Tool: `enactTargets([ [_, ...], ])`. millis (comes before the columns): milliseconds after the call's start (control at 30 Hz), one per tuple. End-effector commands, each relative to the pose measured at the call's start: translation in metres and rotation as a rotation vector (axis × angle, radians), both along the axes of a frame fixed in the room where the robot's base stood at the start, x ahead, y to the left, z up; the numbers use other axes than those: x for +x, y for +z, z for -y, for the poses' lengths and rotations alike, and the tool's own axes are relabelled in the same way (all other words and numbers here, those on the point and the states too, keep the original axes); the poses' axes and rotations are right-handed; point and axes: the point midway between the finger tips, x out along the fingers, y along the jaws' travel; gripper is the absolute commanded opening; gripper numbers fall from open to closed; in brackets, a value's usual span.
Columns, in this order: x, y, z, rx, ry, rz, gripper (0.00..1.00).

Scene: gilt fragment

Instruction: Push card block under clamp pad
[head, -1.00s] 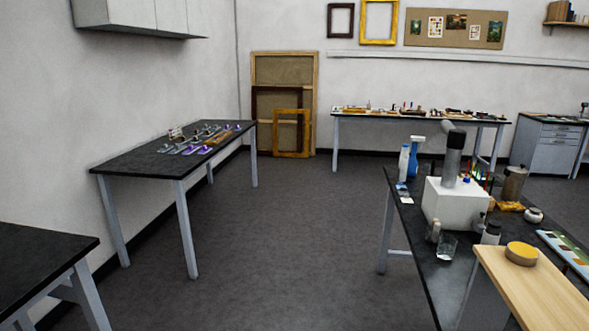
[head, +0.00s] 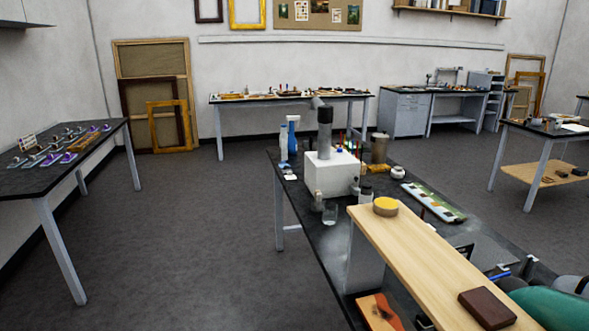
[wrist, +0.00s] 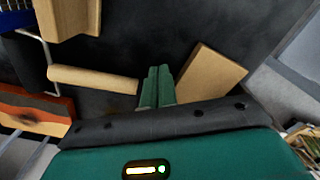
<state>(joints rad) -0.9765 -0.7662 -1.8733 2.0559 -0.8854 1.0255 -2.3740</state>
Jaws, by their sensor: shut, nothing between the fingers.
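My gripper (wrist: 158,84) shows in the wrist view with its two green fingers together and empty, over a dark surface. A flat tan block (wrist: 212,80), possibly the card block, lies just right of the fingertips; I cannot tell if they touch. A pale wooden roller (wrist: 92,79) lies to the left of the fingers. I cannot identify a clamp pad for sure in either view. In the head view, part of my green arm (head: 548,302) shows at the lower right; the fingers are not visible there.
A pale wooden shelf (head: 425,255) over the dark bench (head: 300,205) holds a yellow tin (head: 385,206) and a brown block (head: 487,308). An orange-topped block (wrist: 30,114) lies left in the wrist view. A white box (head: 330,174) stands on the bench. Floor to the left is open.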

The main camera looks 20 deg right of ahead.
Motion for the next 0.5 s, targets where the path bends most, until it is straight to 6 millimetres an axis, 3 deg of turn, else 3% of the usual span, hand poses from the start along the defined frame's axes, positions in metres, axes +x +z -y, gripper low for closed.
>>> enactTargets([
  [500,-0.012,0.0,-0.002,-0.001,-0.001,0.0,0.0],
])
